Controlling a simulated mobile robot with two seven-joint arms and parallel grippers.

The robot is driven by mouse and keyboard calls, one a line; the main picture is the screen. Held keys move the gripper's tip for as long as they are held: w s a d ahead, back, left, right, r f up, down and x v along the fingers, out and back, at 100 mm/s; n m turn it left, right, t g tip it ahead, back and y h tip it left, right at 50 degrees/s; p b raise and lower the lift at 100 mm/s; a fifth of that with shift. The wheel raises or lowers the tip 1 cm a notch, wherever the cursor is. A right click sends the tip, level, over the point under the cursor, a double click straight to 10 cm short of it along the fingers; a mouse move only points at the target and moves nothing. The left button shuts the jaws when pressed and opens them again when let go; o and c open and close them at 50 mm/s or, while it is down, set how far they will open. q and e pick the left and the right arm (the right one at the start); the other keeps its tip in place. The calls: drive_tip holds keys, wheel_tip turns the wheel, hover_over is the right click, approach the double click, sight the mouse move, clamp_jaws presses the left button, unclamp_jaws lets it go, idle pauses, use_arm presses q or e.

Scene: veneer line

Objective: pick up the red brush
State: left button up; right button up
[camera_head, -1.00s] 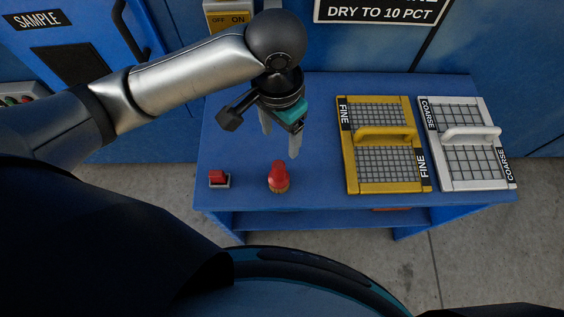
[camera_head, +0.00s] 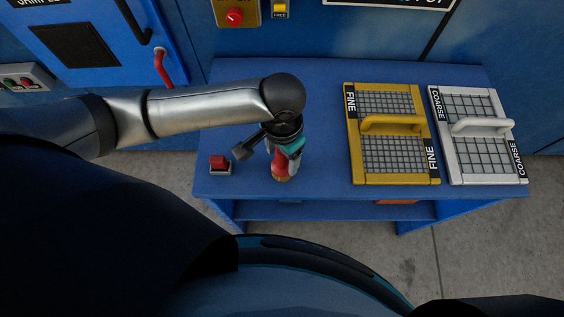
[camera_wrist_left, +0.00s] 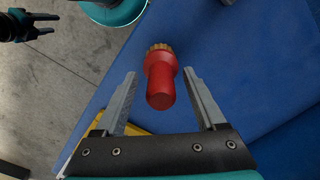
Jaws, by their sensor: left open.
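The red brush (camera_head: 279,170) stands upright on the blue table near its front edge, partly covered by my left gripper in the head view. The left wrist view shows its red handle (camera_wrist_left: 160,86) and tan bristles. My left gripper (camera_head: 284,172) points down over the brush. In the left wrist view the gripper (camera_wrist_left: 158,82) is open, with one finger on each side of the handle and a gap showing on both sides. A gripper at the top left of the left wrist view (camera_wrist_left: 38,26) appears to be my right one, its two fingers apart.
The blue table (camera_head: 315,130) also holds a small red switch (camera_head: 220,163) left of the brush, a yellow FINE screen (camera_head: 392,175) and a white COARSE screen (camera_head: 480,172) at the right. The table between brush and yellow screen is clear.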

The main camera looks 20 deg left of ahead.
use_arm(q)
drive_tip(key=shift+f, duration=0.85)
drive_tip(key=shift+c, duration=0.2)
clamp_jaws()
